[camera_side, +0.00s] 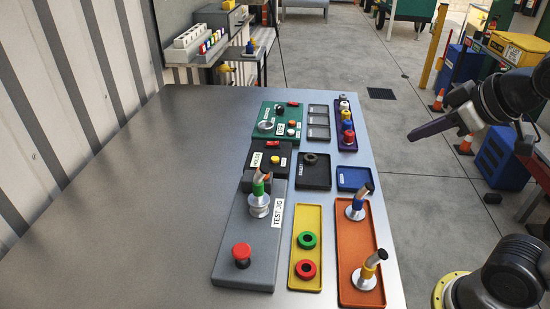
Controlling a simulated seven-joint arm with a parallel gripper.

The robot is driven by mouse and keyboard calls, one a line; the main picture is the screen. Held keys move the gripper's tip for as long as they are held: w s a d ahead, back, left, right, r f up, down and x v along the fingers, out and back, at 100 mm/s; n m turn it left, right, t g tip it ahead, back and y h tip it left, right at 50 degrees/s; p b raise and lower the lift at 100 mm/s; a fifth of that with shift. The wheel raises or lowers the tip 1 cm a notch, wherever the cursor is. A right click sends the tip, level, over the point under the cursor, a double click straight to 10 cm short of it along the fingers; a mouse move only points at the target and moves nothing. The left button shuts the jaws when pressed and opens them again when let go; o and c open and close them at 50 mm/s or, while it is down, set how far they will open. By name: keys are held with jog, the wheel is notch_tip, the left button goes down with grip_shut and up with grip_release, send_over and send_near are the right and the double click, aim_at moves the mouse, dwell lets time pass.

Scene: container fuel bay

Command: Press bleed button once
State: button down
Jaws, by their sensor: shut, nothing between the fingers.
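A grey test jig (237,219) lies on the metal bench with its label "TEST JIG" on the right side. A red mushroom-shaped button (241,254) stands at the jig's near end. A white fitting with a green collar (260,186) stands upright at its far end. Behind it, a black box (262,172) carries a yellow button (275,160). I cannot read which button is marked bleed. My gripper (411,137) is shut and empty, off the bench's right edge, high and well apart from the buttons.
A green panel (266,137) with knobs stands farther back. A yellow tray (307,223) holds green and red rings. An orange tray (346,231) holds two upright fittings. A purple rack (338,103) holds several coloured parts. The bench's left side (140,200) is clear.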

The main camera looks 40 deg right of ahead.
jog(key=w+r+n+t, duration=0.15)
jog(key=w+r, duration=0.25)
jog(key=w, duration=0.7)
jog(key=n, duration=0.6)
send_over(275, 160)
notch_tip(275, 160, down, 12)
jog(key=shift+s+d+g+y, duration=0.3)
jog(key=shift+d+g, duration=0.05)
jog(key=shift+f, duration=4.35)
jog(key=shift+f, duration=0.1)
jog(key=shift+f, duration=0.35)
